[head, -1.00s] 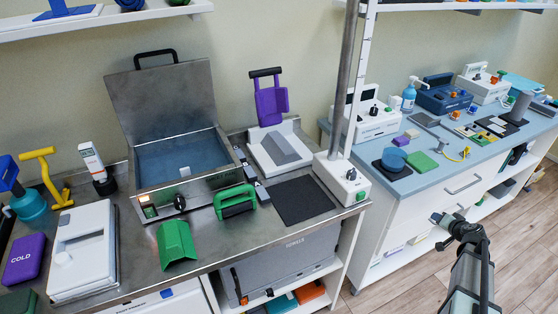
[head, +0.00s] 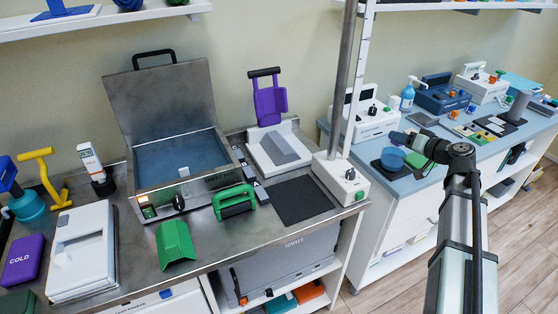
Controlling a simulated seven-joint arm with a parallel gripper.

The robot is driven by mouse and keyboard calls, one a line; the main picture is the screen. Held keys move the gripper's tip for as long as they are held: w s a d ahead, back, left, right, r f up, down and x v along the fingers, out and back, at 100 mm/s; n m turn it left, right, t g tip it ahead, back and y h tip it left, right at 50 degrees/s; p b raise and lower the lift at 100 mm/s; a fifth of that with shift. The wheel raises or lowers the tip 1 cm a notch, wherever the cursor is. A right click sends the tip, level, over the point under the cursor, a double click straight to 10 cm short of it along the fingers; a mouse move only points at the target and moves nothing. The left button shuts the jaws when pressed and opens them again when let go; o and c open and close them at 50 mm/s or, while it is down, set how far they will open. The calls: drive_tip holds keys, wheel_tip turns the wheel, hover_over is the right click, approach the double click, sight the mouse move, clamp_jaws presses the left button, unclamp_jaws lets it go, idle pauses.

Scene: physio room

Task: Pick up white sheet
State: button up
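No single loose white sheet stands out clearly. Small pale flat pieces (head: 494,125) lie among pads on the right bench, too small to identify. A white hinged press (head: 262,150) with a raised purple handle (head: 270,104) holds a grey plate (head: 284,148) on the left bench. My gripper (head: 397,138) is over the front left part of the right bench, pointing left.
On the steel bench stand an open steel bath (head: 184,160), a green-handled tool (head: 235,203), a green angled piece (head: 175,243) and a dark mat (head: 300,200). The right bench (head: 377,142) is crowded.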

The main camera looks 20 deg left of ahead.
drive_tip(key=s+a+r+n+g+y, duration=0.2)
drive_tip(key=s+a+r+n+g, duration=0.2)
drive_tip(key=s+a, duration=0.5)
drive_tip(key=s+a+r+n+g+y, duration=0.1)
drive_tip(key=s+a+r+n+g, duration=0.3)
drive_tip(key=s+a, duration=0.5)
drive_tip(key=n+g+h, duration=0.2)
drive_tip(key=n+h, duration=1.2)
drive_tip(key=n, duration=0.2)
hover_over(184, 172)
drive_tip(key=f, duration=0.8)
drive_tip(key=shift+w+d, duration=0.15)
drive_tip(key=shift+d, duration=0.15)
drive_tip(key=shift+a+f, duration=0.2)
drive_tip(key=shift+f, duration=1.3)
drive_tip(key=shift+a+f, duration=0.2)
drive_tip(key=shift+f, duration=1.25)
clamp_jaws()
